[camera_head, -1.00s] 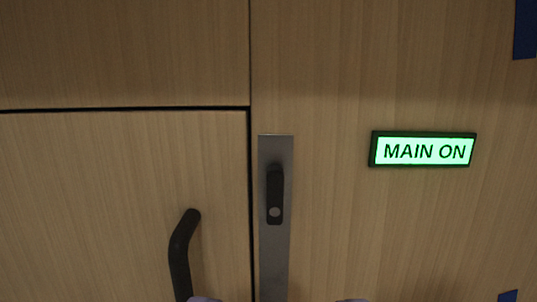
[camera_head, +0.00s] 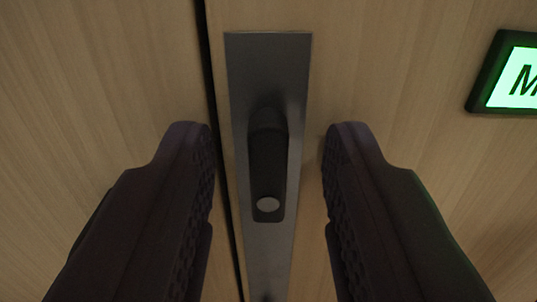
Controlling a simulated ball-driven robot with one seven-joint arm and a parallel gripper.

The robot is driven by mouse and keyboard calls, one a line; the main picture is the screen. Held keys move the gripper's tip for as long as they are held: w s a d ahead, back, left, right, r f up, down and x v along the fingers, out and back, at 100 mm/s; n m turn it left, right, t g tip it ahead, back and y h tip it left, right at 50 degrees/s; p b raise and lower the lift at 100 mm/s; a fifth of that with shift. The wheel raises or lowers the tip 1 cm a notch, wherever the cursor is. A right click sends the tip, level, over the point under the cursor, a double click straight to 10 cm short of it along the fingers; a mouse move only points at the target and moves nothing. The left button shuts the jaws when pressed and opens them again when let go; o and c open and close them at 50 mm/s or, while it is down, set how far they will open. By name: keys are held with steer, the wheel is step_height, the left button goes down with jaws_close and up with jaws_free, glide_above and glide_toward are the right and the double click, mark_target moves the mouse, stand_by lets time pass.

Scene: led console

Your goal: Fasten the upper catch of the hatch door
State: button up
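The upper catch (camera_head: 267,165) is a black, upright lever with a pale round dot near its lower end. It sits on a grey metal strip (camera_head: 268,60) fixed to the wood panel just right of the door gap. The lever hangs straight down along the strip and does not cross the gap. The hatch door (camera_head: 90,80) is the wood panel left of the gap, and looks flush. My gripper (camera_head: 268,160) is open, one finger on each side of the catch, with clear space between each finger and the lever. Nothing is held.
A lit green sign (camera_head: 515,80), cut off by the right edge, is on the wood panel (camera_head: 400,60). The dark gap (camera_head: 205,60) runs down between door and panel. The door's handle is out of view or hidden. The strip continues below the lever.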

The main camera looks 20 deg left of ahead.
jaws_close()
steer(key=shift+n, duration=0.4)
steer(key=n, duration=0.3)
steer(key=shift+s+a+f+n, duration=0.1)
steer(key=shift+s+a+n, duration=0.05)
steer(key=shift+a+n, duration=0.25)
steer(key=n, duration=0.4)
steer(key=shift+s+a+f+n, duration=0.1)
steer(key=shift+a+f+n, duration=0.15)
steer(key=shift+a+n, duration=0.05)
steer(key=shift+s+a+f+n+b, duration=0.1)
steer(key=shift+f+n+b, duration=0.15)
steer(key=shift+n, duration=1.2)
steer(key=shift+w+f+n+b, duration=0.1)
steer(key=shift+f+n, duration=0.1)
steer(key=shift+n, duration=1.3)
steer(key=shift+s+a+f+n+b, duration=0.1)
steer(key=shift+f+n+b, duration=0.15)
steer(key=shift+n, duration=1.2)
